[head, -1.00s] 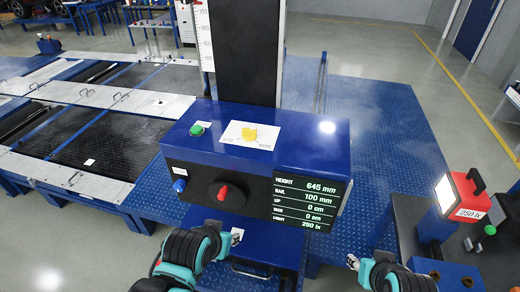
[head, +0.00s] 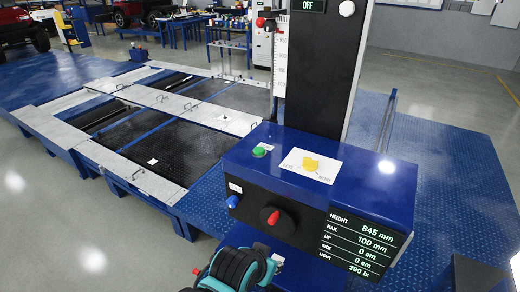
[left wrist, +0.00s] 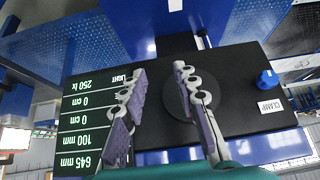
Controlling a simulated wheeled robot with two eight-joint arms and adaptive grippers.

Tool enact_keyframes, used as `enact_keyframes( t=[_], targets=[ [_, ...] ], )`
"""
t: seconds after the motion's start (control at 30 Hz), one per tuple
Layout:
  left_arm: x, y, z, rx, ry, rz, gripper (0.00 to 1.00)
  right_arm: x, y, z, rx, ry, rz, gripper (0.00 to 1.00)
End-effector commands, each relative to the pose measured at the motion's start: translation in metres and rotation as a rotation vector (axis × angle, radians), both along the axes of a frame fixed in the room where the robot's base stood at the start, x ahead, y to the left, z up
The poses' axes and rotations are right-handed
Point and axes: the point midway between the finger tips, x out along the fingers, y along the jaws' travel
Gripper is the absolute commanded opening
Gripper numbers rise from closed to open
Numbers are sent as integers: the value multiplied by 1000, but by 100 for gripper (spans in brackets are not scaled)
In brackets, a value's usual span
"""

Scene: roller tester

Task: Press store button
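The blue knob (left wrist: 267,79) there is labelled CLAMP. My right gripper is out of view.
A black column (head: 325,70) with a scale rises behind the box. Blue platforms with dark treadplates (head: 170,140) spread behind and left. A light-coloured panel (head: 515,266) shows at the lower right edge. The air above the box top is clear.

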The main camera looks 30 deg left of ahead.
Motion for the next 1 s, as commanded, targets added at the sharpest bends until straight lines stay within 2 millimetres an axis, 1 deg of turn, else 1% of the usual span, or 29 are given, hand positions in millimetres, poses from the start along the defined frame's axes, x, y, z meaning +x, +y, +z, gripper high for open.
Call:
enact_keyframes(
  t=[0.03, 0.07, 0.1, 1.0],
  targets=[
    [0, 0, 0, 0, 0, 0, 12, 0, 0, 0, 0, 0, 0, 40],
    [0, 0, 0, 0, 0, 0, 4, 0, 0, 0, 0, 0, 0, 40],
    [0, 0, 0, 0, 0, 0, 0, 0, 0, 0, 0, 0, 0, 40],
    [0, 0, 0, 0, 0, 0, 0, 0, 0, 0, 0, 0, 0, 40]
  ],
)
